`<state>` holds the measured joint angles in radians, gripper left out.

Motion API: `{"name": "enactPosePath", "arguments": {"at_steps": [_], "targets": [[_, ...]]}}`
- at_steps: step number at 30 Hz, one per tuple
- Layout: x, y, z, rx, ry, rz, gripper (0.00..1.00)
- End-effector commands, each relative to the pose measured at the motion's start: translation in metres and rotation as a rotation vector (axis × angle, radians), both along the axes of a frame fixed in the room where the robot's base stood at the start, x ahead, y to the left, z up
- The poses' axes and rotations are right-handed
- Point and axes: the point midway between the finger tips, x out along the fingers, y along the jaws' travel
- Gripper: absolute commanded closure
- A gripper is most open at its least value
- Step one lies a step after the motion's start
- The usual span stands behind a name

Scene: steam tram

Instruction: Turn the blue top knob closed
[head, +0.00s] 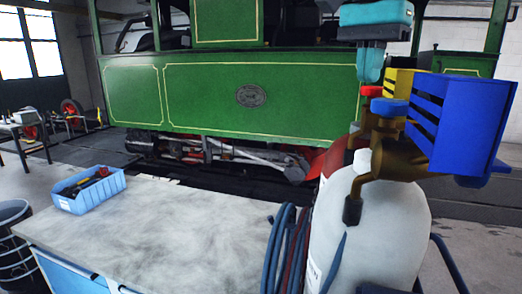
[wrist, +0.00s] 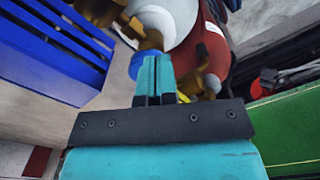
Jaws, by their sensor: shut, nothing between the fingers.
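The blue top knob (head: 389,107) sits on top of the brass valve (head: 385,155) of the white gas cylinder (head: 385,225). In the wrist view the blue knob (wrist: 136,64) shows just left of my fingertips, partly hidden behind them. My teal gripper (head: 370,72) points down, above and slightly left of the blue knob in the head view. Its two fingers (wrist: 155,62) are together with nothing between them. The fingertips look apart from the knob in the head view; the exact gap is hard to tell.
A red knob (head: 371,91) sits just behind the blue one, over a dark red cylinder (head: 338,160). Hoses (head: 285,245) hang beside the cylinders. A workbench (head: 150,225) holds a blue bin (head: 90,192).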

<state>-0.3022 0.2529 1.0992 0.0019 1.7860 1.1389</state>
Motion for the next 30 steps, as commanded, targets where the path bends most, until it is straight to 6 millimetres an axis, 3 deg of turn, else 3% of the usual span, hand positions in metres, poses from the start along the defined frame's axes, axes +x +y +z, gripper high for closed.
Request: {"name": "enactPosePath", "arguments": {"at_steps": [6,16,23,30], "targets": [[0.0,0.0,0.02,-0.001,0.002,0.001,1.0],[-0.001,-0.002,0.022,-0.001,0.003,0.0,1.0],[-0.023,-0.025,0.031,-0.001,0.001,-0.002,1.0],[-0.026,-0.027,0.013,-0.003,0.006,0.001,1.0]]}}
